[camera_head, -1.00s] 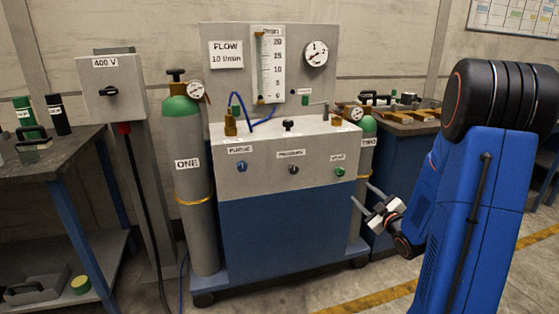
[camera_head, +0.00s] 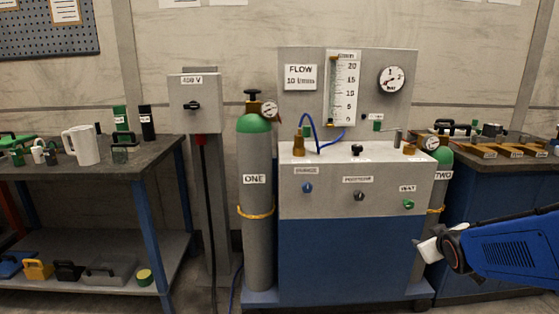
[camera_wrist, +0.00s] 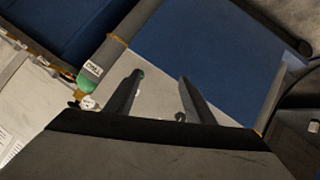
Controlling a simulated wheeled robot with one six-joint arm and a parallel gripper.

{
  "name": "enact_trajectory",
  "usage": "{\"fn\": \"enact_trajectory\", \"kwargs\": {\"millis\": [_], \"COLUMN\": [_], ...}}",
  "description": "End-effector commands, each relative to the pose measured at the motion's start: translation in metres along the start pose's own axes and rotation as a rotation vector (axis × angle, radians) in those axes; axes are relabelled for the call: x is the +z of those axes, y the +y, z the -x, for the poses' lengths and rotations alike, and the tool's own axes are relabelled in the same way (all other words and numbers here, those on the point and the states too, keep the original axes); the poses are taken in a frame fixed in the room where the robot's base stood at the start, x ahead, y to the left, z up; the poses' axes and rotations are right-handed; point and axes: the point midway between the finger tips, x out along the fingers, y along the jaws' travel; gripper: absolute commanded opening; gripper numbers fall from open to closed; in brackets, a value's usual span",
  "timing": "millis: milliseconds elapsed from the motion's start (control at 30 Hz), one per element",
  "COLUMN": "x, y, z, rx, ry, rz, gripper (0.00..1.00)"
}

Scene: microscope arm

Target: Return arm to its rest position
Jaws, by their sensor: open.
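My blue arm reaches in from the right edge of the head view. My gripper (camera_head: 428,248) is at its end, in front of the right side of the gas cart (camera_head: 340,245), near the lower part of cylinder TWO (camera_head: 441,165). In the wrist view my gripper (camera_wrist: 158,92) shows two dark fingers spread apart with nothing between them. The cart's panel and blue front (camera_wrist: 215,55) lie beyond them. Whether the fingers touch anything cannot be told, but they look clear.
Cylinder ONE (camera_head: 258,200) stands strapped at the cart's left. A 400 V switch box (camera_head: 195,103) is on a post beside it. A left bench (camera_head: 165,150) holds a white jug (camera_head: 80,146) and bottles. A right bench (camera_head: 500,205) stands behind my arm.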

Motion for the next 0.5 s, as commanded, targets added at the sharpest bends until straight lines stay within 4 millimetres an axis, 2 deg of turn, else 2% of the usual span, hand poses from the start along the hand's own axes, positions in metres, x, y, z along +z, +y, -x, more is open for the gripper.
{"fn": "enact_trajectory", "kwargs": {"millis": [33, 167, 500], "x": [-0.001, 0.009, 0.046], "y": [-0.007, -0.026, -0.087], "z": [0.014, 0.049, 0.152], "rx": [-0.01, -0.045, -0.178], "ry": [-0.022, -0.106, -0.326], "rz": [-0.019, -0.085, -0.244], "gripper": [0.49, 0.49, 0.49]}}
